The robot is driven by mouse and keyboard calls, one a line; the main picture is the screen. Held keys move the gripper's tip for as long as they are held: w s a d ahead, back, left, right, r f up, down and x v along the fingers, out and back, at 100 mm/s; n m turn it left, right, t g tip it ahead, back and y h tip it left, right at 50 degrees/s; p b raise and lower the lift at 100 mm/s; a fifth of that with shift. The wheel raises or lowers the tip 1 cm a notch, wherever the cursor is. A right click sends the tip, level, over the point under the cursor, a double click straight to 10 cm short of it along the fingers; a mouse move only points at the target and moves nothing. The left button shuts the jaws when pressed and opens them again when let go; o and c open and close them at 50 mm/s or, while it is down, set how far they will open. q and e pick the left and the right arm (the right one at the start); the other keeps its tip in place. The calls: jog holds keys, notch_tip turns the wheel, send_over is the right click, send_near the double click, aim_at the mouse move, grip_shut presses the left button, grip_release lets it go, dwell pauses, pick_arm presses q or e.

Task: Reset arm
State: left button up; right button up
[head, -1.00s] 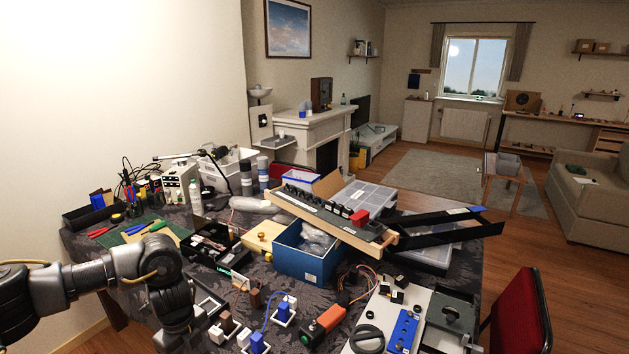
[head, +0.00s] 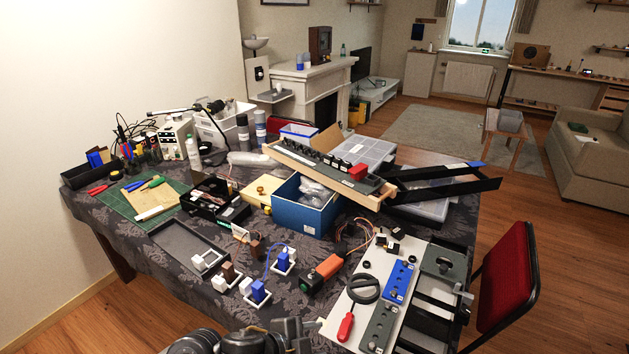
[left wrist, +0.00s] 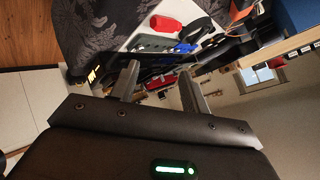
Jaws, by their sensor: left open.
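My left arm shows at the bottom edge of the head view, low in front of the table; its fingertips are not clearly visible there. In the left wrist view my left gripper (left wrist: 160,82) has its two fingers apart with nothing between them. Beyond the fingers, that view shows the white panel (left wrist: 140,32) and a red handle (left wrist: 167,24). In the head view the white panel (head: 352,300) lies at the table's front right, with a red-handled tool (head: 346,327), a black ring (head: 363,289) and a blue block (head: 399,282) on it. My right gripper is not in view.
The patterned tablecloth (head: 200,300) is bare at the front left. A blue box (head: 302,208), a long tilted tray (head: 330,176), white sockets with plugs (head: 258,293) and an orange-and-black block (head: 325,269) crowd the middle. A red chair (head: 505,275) stands at the right.

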pick_arm(q)
jog(key=s+a+f+n+g+y, duration=0.1)
jog(key=s+a+f+n+y, duration=0.3)
jog(key=s+a+n, duration=0.7)
jog(key=s+a+f+n+g+y, duration=0.2)
jog(key=s+a+f+n+y, duration=0.3)
jog(key=s+a, duration=0.6)
notch_tip(320, 180, down, 23)
jog(key=w+a+n+g, duration=0.1)
jog(key=a, duration=0.1)
jog(key=s+a+f+g, duration=0.1)
jog(key=s+a+f, duration=0.2)
jog(key=s+f, duration=1.3)
jog(key=shift+s+a+f+h, duration=0.15)
jog(key=shift+s+f+h, duration=0.2)
jog(key=shift+f, duration=0.15)
